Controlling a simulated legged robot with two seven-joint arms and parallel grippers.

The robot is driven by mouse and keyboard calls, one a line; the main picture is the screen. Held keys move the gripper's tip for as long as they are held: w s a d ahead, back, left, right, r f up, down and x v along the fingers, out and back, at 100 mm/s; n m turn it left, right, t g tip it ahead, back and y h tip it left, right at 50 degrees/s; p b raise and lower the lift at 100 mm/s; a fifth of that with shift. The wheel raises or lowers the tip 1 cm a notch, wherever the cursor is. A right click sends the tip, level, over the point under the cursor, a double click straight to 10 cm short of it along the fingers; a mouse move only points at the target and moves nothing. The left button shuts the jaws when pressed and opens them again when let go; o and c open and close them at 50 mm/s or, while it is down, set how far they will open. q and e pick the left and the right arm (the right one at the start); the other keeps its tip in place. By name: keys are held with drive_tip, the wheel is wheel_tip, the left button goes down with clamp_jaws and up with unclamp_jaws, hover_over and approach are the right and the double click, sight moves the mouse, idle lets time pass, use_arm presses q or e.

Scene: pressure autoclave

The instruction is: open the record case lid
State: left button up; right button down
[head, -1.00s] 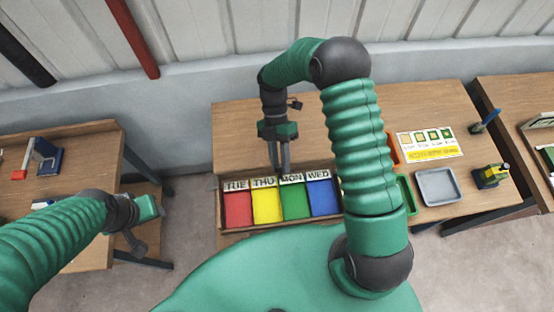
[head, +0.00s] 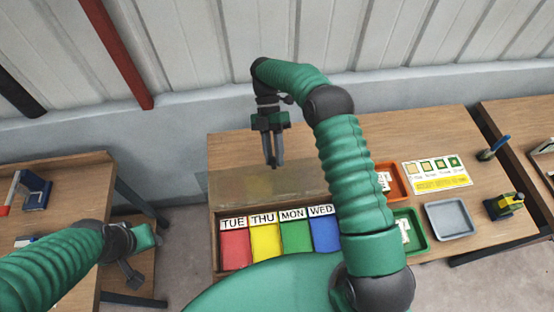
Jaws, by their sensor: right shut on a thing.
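The record case (head: 214,245) is a wooden box on the middle table. It holds upright red, yellow, green and blue dividers labelled TUE, THU, MON and WED. Its lid (head: 240,188), a see-through brownish panel, shows behind the labels along the case's back side. My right gripper (head: 273,163) points down at the lid's far edge, with its fingers close together on that edge. My forearm covers the case's right end. My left gripper (head: 143,252) is at the left, over the gap between tables, apart from the case; its jaw opening is unclear.
The table's back left is clear. A wall stands behind.

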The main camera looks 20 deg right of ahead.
drive_tip(key=shift+w+a+f, duration=0.15)
drive_tip(key=shift+a+f, duration=0.05)
drive_tip(key=shift+f, duration=0.35)
use_arm(q)
drive_tip(key=shift+w+f, duration=0.15)
drive_tip(key=shift+f, duration=0.1)
use_arm(e)
drive_tip(key=c, duration=1.5)
unclamp_jaws()
drive_tip(key=shift+o, duration=1.1)
drive_tip(key=shift+a, duration=0.15)
drive_tip(key=shift+o, duration=0.8)
drive_tip(key=shift+w+a, duration=0.15)
drive_tip(key=shift+w, duration=0.05)
use_arm(q)
drive_tip(key=shift+w+a, duration=0.1)
drive_tip(key=shift+a, duration=0.2)
use_arm(e)
drive_tip(key=shift+s+d+r, duration=0.2)
drive_tip(key=shift+d, duration=0.1)
use_arm(q)
drive_tip(key=shift+a, duration=0.1)
use_arm(e)
drive_tip(key=shift+w+a, duration=0.1)
